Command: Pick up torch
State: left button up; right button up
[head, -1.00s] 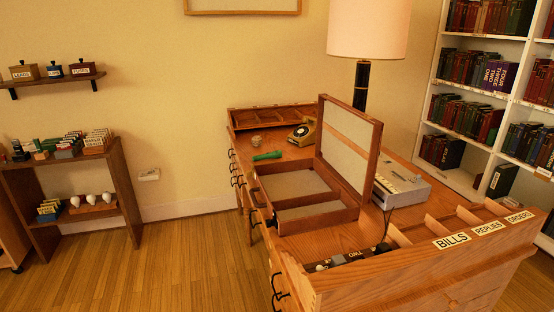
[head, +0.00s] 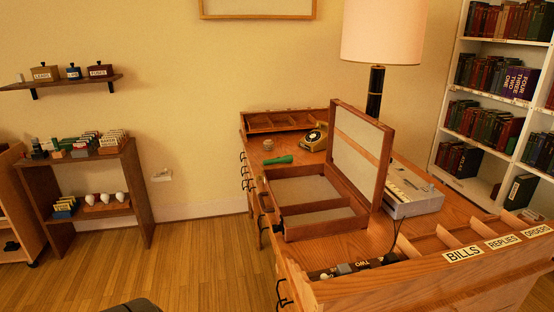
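A green torch (head: 278,160) lies on the wooden desk top, at the desk's far left part in the head view. It is just behind an open wooden box (head: 308,195) with a raised lid. A small round jar (head: 268,144) stands behind the torch. A dark shape at the bottom edge of the view may be part of me. Neither of my grippers is in view.
A yellow rotary telephone (head: 315,138) and a tall lamp (head: 376,90) stand towards the desk's back. A grey device (head: 412,192) sits right of the box lid. Compartments labelled BILLS (head: 463,254) line the near side. Wooden floor (head: 200,255) is clear left of the desk.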

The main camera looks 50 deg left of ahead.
aim_at(289, 158)
jog(key=i+j, duration=0.15)
jog(key=j, duration=0.35)
jog(key=i+j+z, duration=0.15)
jog(key=j, duration=0.9)
jog(key=i+j+z, duration=0.1)
jog(key=j, duration=0.45)
jog(key=i, duration=0.05)
